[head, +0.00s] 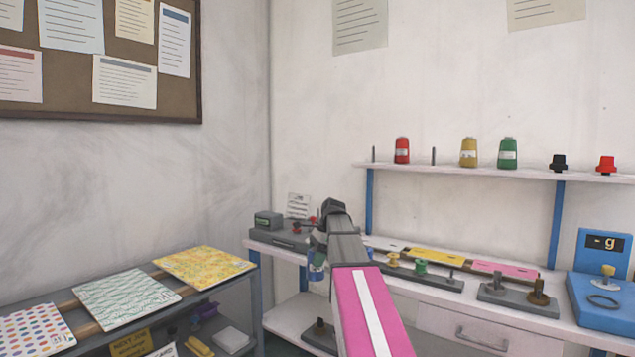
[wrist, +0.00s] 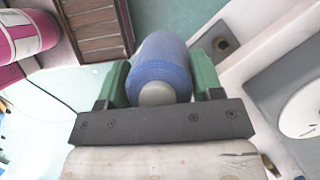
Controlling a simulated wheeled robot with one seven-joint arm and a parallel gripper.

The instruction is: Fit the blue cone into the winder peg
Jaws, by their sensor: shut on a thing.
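The blue cone (wrist: 160,70) is held between the two green fingers of my gripper (wrist: 160,85) in the wrist view, with its pale round end toward the camera. In the head view the blue cone (head: 316,268) hangs below my gripper (head: 317,255), in front of the bench's left end and partly covered by my arm. A dark base with a short upright peg (head: 319,323) stands on the low white shelf below the cone; I cannot tell for sure that it is the winder. A dark square plate with a round centre (wrist: 227,43) shows right of the cone, apart from it.
A grey machine (head: 280,232) sits at the bench's left end. Spools (head: 420,267) and cloth pieces lie along the bench. The upper shelf (head: 480,171) holds red, yellow and green cones. A low rack (head: 165,268) with patterned fabrics stands at left. A blue scale (head: 603,285) is at right.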

